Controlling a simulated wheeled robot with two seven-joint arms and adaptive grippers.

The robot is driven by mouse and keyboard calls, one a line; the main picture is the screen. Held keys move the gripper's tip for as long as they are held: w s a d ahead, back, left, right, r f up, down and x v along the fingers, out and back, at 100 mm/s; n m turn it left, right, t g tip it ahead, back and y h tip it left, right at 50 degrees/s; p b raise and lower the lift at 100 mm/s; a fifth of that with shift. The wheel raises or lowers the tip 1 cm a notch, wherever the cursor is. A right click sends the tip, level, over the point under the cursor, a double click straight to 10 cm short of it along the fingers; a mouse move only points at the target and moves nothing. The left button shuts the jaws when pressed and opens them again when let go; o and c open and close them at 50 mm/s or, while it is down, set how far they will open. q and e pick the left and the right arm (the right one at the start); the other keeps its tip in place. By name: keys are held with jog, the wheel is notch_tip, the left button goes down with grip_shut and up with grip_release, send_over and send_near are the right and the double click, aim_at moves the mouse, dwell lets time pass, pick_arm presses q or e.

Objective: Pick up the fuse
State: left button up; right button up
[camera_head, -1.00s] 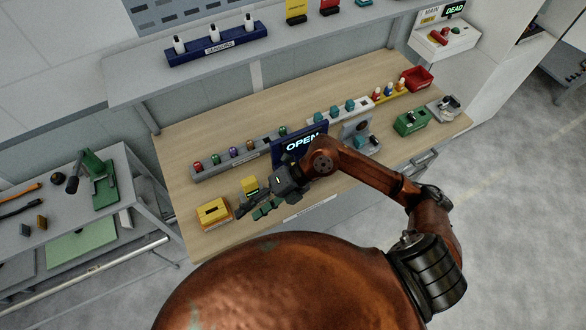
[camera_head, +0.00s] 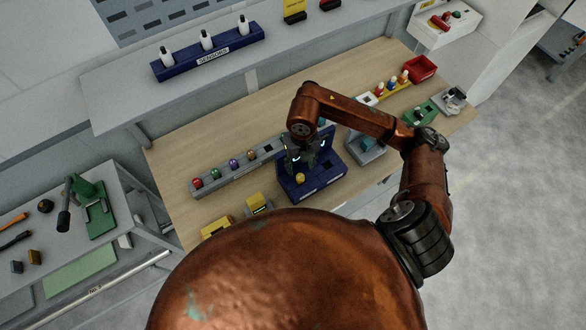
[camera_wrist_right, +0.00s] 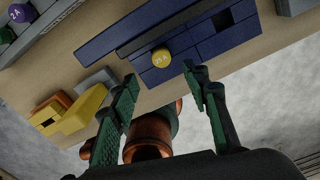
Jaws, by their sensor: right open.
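A yellow fuse (camera_head: 300,178) with an amp marking on its top sits in a dark blue block (camera_head: 325,184) on the wooden bench. In the right wrist view the yellow fuse (camera_wrist_right: 162,57) stands in the blue block (camera_wrist_right: 215,45), just beyond the fingertips. My right gripper (camera_head: 302,164) is over the block, close to the fuse. Its green-padded fingers (camera_wrist_right: 160,76) are spread apart with nothing between them. My left gripper is not in view.
A grey rack (camera_head: 222,177) of several coloured fuses lies left of the block. Yellow boxes (camera_head: 217,227) stand at the front left. A grey device (camera_head: 366,147) and a green one (camera_head: 418,112) are to the right. A shelf with a sensor rack (camera_head: 209,52) overhangs the back.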

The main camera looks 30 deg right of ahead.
aim_at(301, 176)
jog(key=shift+w+d+f, duration=0.15)
jog(key=shift+w+f, duration=0.05)
jog(key=shift+f, duration=0.15)
jog(key=f+p, duration=0.1)
jog(key=f, duration=0.2)
jog(key=shift+s+f, duration=0.1)
jog(key=shift+s, duration=0.1)
jog(key=f, duration=0.1)
jog(key=f+p, duration=0.1)
jog(key=shift+w+f, duration=0.2)
jog(key=shift+f, duration=0.75)
jog(key=shift+c, duration=1.3)
jog(key=shift+s, duration=0.1)
jog(key=c, duration=0.5)
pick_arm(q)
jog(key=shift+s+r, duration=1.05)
pick_arm(e)
grip_shut()
